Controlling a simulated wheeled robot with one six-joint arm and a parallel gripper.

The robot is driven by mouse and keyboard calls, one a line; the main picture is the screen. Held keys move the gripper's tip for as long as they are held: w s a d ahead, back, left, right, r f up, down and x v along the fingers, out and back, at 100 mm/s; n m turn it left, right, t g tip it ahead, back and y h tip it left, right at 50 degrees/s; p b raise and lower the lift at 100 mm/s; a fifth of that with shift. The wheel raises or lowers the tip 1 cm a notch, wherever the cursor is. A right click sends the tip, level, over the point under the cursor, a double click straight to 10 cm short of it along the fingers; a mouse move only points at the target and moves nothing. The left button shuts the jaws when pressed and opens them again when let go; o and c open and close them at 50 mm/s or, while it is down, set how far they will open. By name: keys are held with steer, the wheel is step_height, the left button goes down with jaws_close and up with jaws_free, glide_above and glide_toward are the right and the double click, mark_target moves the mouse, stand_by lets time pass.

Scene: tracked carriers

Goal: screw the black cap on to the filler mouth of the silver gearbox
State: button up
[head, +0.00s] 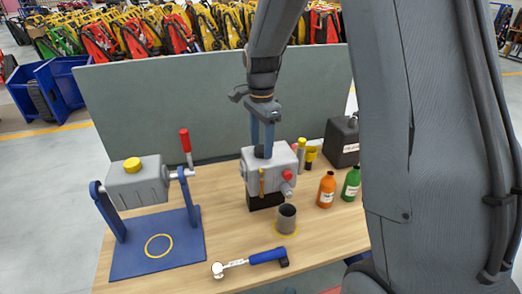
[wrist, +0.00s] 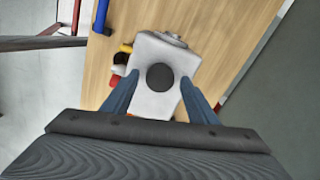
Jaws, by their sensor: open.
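The silver gearbox (head: 257,178) stands on a black block in the middle of the wooden table, with a red knob on its front. The black cap (wrist: 160,77) shows as a dark disc on the gearbox's top in the wrist view. It sits level at the filler mouth, which it hides; I cannot tell how tightly it is seated. In the head view the cap (head: 261,152) is partly hidden by my fingers. My gripper (wrist: 159,84) points down over the gearbox. Its blue fingers are open, one on each side of the cap, with gaps between.
A second grey housing (head: 138,187) with a yellow cap hangs on a blue stand (head: 160,262) with a red-handled lever. A grey cup (head: 286,219), a blue-handled wrench (head: 250,262), orange (head: 326,190) and green (head: 351,184) bottles and a black canister (head: 341,143) stand around. A grey panel closes the back.

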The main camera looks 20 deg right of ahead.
steer(key=n, duration=1.4)
steer(key=shift+n, duration=0.3)
steer(key=c, duration=0.9)
steer(key=m, duration=0.6)
steer(key=shift+m, duration=0.4)
steer(key=m, duration=0.3)
